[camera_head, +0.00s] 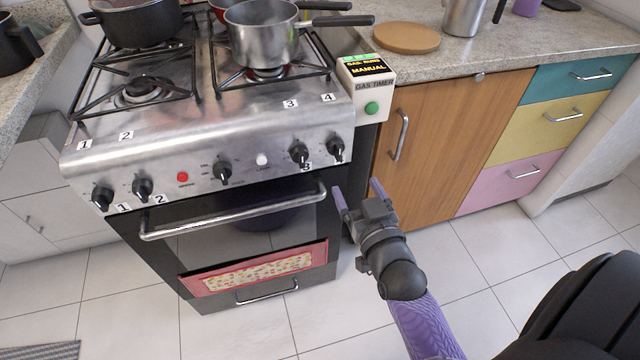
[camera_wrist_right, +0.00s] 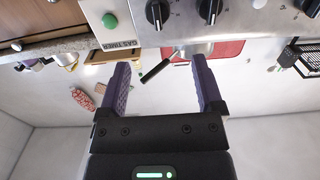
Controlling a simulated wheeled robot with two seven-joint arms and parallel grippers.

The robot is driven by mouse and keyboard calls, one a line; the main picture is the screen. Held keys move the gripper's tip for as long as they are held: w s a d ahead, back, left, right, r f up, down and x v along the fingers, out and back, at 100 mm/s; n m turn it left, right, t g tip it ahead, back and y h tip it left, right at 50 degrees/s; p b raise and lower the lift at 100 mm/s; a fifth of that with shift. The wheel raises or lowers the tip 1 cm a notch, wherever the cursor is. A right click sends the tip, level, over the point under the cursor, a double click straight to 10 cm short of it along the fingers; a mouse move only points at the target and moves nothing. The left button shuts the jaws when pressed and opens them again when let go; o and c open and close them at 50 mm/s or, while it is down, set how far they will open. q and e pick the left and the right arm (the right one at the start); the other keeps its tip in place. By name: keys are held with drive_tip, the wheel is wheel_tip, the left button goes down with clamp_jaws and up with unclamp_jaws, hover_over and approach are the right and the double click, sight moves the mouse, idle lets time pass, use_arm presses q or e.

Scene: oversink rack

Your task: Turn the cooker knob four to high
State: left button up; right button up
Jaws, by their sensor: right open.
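The cooker (camera_head: 215,190) has a row of black knobs along its front panel. Knob four (camera_head: 336,149) is the rightmost, below the label 4 and beside the gas timer. In the right wrist view knob four (camera_wrist_right: 157,14) is at the top edge, close to the timer. Knob three (camera_head: 299,153) is just left of it in the head view. My right gripper (camera_head: 358,192) is open and empty, below and slightly right of knob four, apart from it. Its two purple fingers also show in the right wrist view (camera_wrist_right: 160,66). My left gripper is not in view.
The gas timer (camera_head: 366,90) with a green button stands right of the cooker. The oven handle (camera_head: 235,214) runs below the knobs. A steel saucepan (camera_head: 262,35) and a black pot (camera_head: 140,25) are on the hob. A wooden cupboard door (camera_head: 450,130) is to the right.

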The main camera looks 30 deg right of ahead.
sight(340, 152)
drive_tip(key=b+x, duration=0.3)
drive_tip(key=x, duration=0.6)
drive_tip(key=shift+w+d+b, duration=0.1)
drive_tip(key=shift+d+b, duration=0.1)
drive_tip(key=shift+b, duration=0.2)
drive_tip(key=shift+w+d, duration=0.1)
drive_tip(key=shift+w, duration=0.2)
drive_tip(key=shift+r, duration=0.1)
drive_tip(key=c, duration=0.7)
clamp_jaws()
